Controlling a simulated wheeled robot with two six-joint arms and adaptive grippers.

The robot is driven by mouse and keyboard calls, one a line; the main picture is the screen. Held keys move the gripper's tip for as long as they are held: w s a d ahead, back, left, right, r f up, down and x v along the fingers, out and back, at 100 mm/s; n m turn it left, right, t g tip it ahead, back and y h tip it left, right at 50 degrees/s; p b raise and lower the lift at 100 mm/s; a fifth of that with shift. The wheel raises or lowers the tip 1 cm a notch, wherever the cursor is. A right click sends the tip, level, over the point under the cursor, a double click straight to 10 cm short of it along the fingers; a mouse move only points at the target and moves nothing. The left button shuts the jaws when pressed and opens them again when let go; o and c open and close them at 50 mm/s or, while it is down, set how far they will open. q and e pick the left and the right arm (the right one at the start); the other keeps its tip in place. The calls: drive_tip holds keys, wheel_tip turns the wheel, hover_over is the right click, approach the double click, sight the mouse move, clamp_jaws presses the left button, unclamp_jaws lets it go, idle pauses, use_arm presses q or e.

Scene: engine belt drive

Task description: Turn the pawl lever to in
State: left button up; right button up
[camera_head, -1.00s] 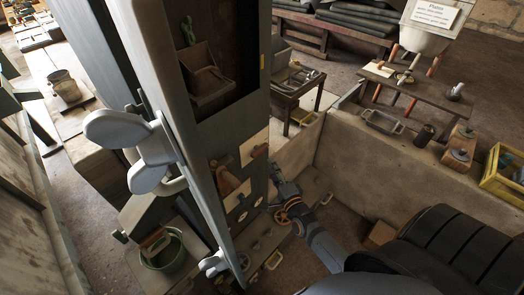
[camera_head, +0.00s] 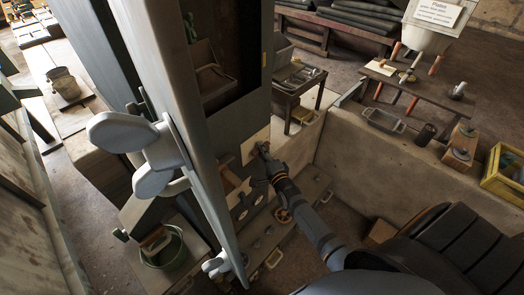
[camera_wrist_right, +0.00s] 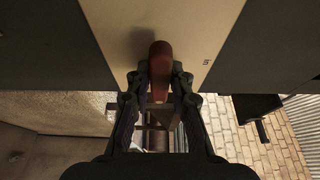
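The pawl lever, a red-brown handle (camera_wrist_right: 160,62) on a cream plate (camera_wrist_right: 190,20), stands upright in the right wrist view. My right gripper (camera_wrist_right: 160,72) has one finger on each side of the handle. The fingers look open, with narrow gaps to the handle; contact cannot be made out. In the head view my right gripper (camera_head: 263,153) is at the cream plate on the dark panel and hides most of the handle. A small dark mark is on the plate to the right of the handle, too small to read. My left gripper is not in view.
A tall grey post (camera_head: 190,110) with a large wing-shaped knob (camera_head: 125,133) stands left of the panel. Another wooden handle (camera_head: 229,181) is below left of my gripper. A low concrete wall (camera_head: 375,165) runs to the right, with a yellow crate (camera_head: 500,175).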

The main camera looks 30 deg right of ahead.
clamp_jaws()
drive_tip(key=shift+f, duration=0.1)
drive_tip(key=shift+f+n+t+b, duration=0.2)
drive_tip(key=shift+n+t+b, duration=0.1)
drive_tip(key=shift+n+b, duration=0.55)
drive_tip(key=n+t+b, duration=0.1)
drive_tip(key=n+b, duration=0.2)
drive_tip(key=n+t+y+b, duration=0.1)
drive_tip(key=n+b, duration=0.2)
drive_tip(key=b, duration=0.1)
drive_tip(key=shift+f+n, duration=0.15)
drive_tip(key=shift+n, duration=0.1)
drive_tip(key=n+t+y+b, duration=0.1)
drive_tip(key=n+b, duration=0.1)
drive_tip(key=n, duration=0.1)
drive_tip(key=shift+d+n+y, duration=0.1)
drive_tip(key=shift+n+y, duration=0.2)
drive_tip(key=shift+y, duration=0.1)
drive_tip(key=n+y+b, duration=0.2)
drive_tip(key=n, duration=0.2)
drive_tip(key=shift+n, duration=0.4)
drive_tip(key=shift+d+r+n+y+b, duration=0.15)
drive_tip(key=shift+n+y+b, duration=0.4)
drive_tip(key=shift+n+y, duration=0.6)
drive_tip(key=shift+a+r+n+y+b, duration=0.1)
drive_tip(key=shift+n+y+b, duration=0.5)
drive_tip(key=shift+n, duration=1.25)
